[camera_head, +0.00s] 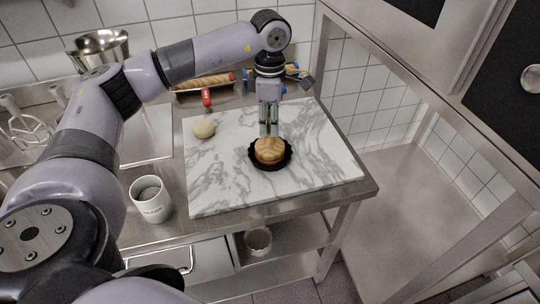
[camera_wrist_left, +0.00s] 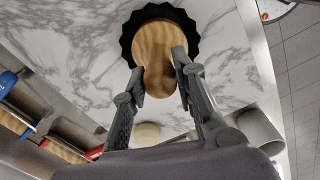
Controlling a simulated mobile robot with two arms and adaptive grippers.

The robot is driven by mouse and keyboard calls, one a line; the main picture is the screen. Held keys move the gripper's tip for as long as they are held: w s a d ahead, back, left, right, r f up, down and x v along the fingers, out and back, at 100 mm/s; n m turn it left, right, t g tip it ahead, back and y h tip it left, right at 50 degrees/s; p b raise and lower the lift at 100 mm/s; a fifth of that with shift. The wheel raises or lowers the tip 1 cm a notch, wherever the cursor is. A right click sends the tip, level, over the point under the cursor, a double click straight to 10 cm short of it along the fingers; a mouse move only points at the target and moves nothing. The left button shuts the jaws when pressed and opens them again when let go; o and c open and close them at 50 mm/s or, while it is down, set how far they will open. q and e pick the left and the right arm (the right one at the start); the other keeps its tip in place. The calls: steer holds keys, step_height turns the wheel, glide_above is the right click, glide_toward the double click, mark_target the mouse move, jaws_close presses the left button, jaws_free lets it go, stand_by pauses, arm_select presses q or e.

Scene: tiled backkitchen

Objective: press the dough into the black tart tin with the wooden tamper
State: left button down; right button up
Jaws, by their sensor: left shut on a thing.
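The black tart tin (camera_head: 252,158) with a fluted rim lies on the marble board; it also shows at the top of the left wrist view (camera_wrist_left: 127,38). The wooden tamper (camera_head: 270,155) stands upright with its wide round base inside the tin's rim; the base fills much of the tin in the wrist view (camera_wrist_left: 153,42). My left gripper (camera_head: 269,134) is above the tin, pointing down, shut on the tamper's handle. Any dough beneath the tamper is hidden. A pale dough ball (camera_head: 204,129) lies on the board to the left of the tin. My right gripper is not in view.
The marble board (camera_head: 330,165) is otherwise clear, mainly right of the tin. A white mug (camera_head: 151,203) stands left of the board. A steel bowl (camera_head: 100,47) stands back left.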

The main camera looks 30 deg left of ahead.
arm_select(q)
steer(key=shift+f+b, duration=0.6)
steer(key=shift+f, duration=0.2)
stand_by(0.8)
steer(key=shift+r, duration=0.1)
steer(key=shift+r+p, duration=3.05)
steer(key=shift+r, duration=1.45)
